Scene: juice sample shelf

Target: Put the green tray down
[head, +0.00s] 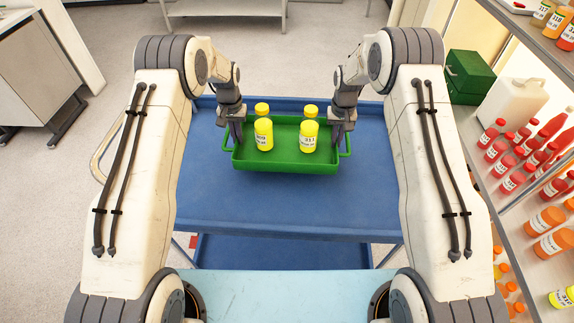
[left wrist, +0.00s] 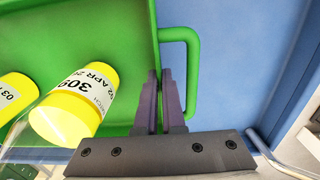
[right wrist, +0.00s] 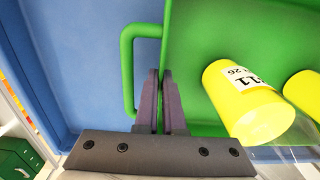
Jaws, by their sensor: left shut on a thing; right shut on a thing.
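All visible bottles stand upright.
The blue cart (head: 285,208) has bare top around the tray, widest in front of it. A shelf rack (head: 515,215) with red and orange bottles stands at the right. A green box (head: 470,73) and a white jug (head: 512,103) are there too.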

